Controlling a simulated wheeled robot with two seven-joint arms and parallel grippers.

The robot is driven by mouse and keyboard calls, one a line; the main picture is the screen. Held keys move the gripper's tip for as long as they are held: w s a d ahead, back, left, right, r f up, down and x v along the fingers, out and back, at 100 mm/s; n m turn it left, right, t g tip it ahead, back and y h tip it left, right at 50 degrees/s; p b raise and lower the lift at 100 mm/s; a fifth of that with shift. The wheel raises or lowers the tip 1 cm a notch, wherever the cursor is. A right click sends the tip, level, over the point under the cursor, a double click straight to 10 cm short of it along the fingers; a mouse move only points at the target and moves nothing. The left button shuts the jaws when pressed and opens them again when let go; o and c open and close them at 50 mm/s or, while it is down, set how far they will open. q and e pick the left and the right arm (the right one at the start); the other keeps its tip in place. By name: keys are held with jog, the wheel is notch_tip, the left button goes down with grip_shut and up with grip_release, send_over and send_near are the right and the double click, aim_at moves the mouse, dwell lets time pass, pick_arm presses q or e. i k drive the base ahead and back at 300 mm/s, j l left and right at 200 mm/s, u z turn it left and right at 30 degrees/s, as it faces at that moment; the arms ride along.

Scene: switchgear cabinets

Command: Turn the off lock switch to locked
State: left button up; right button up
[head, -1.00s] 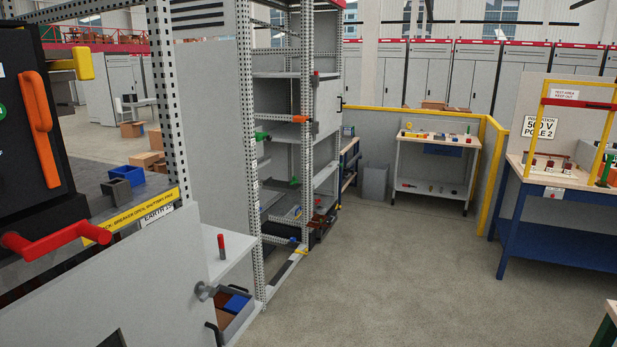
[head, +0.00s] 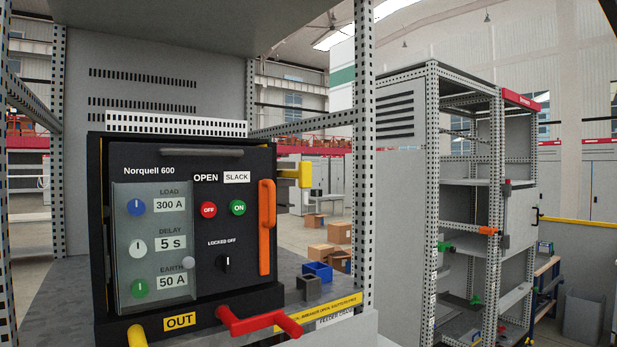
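The off lock switch (head: 226,263) is a small black knob with a pale mark, under the words LOCKED OFF on the black breaker front (head: 215,290) labelled Norquell 600. The mark looks roughly upright. The red OFF button (head: 208,210) and green ON button (head: 238,207) sit above it, below the words OPEN and SLACK. An orange upright handle (head: 267,227) is to its right. Neither of my grippers is in view.
A red crank handle (head: 258,320) juts out below the panel, and a yellow handle (head: 137,336) sits near an OUT label (head: 180,321). A clear cover (head: 155,240) lies over three dials. Blue (head: 318,270) and grey bins stand to the right.

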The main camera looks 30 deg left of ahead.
aim_at(222, 261)
jog(key=u, duration=1.55)
